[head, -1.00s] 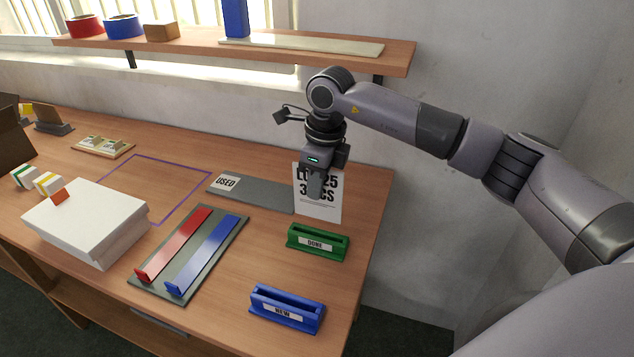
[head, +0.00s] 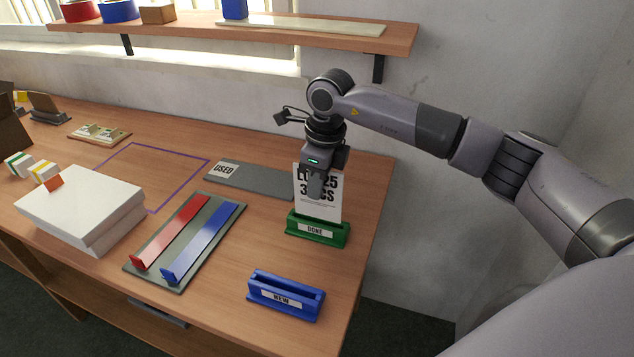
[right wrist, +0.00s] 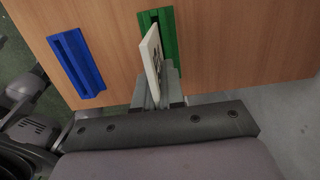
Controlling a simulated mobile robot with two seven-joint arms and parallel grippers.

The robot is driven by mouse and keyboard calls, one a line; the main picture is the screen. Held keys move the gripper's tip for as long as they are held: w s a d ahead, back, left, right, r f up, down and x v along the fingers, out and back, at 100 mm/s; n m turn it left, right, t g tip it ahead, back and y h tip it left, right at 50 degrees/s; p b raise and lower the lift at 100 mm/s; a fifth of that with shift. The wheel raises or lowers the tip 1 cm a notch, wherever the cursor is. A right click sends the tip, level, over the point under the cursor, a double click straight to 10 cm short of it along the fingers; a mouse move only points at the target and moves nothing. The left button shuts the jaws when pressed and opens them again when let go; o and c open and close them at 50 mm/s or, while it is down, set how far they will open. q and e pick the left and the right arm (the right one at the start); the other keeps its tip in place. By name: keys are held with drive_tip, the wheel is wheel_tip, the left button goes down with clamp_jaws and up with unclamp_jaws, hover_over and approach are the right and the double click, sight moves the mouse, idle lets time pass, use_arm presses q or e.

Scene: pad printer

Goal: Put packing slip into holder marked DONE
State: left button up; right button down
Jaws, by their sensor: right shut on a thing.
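The packing slip (head: 318,207) is a white upright card with black print. My right gripper (head: 316,190) is shut on its upper part and points down. The slip's lower edge meets the top of the green holder marked DONE (head: 317,232) in the head view; I cannot tell how deep it is in the slot. In the right wrist view the slip (right wrist: 151,52) lines up over the slot of the green holder (right wrist: 170,36), between my right gripper's fingers (right wrist: 157,88). My left gripper is not in view.
A blue holder marked NEW (head: 286,295) stands in front of the green one. A grey plate marked USED (head: 250,181) lies behind left. A tray with red and blue strips (head: 187,240) and a white stack (head: 82,207) are further left. A shelf (head: 290,37) hangs above.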

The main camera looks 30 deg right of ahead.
sight(314, 216)
drive_tip(key=shift+f, duration=0.2)
drive_tip(key=shift+f+b, duration=1.2)
drive_tip(key=shift+f, duration=0.35)
drive_tip(key=c, duration=1.2)
unclamp_jaws()
drive_tip(key=shift+o, duration=0.2)
drive_tip(key=shift+r, duration=0.1)
wheel_tip(314, 216, up, 6)
drive_tip(key=p, duration=0.4)
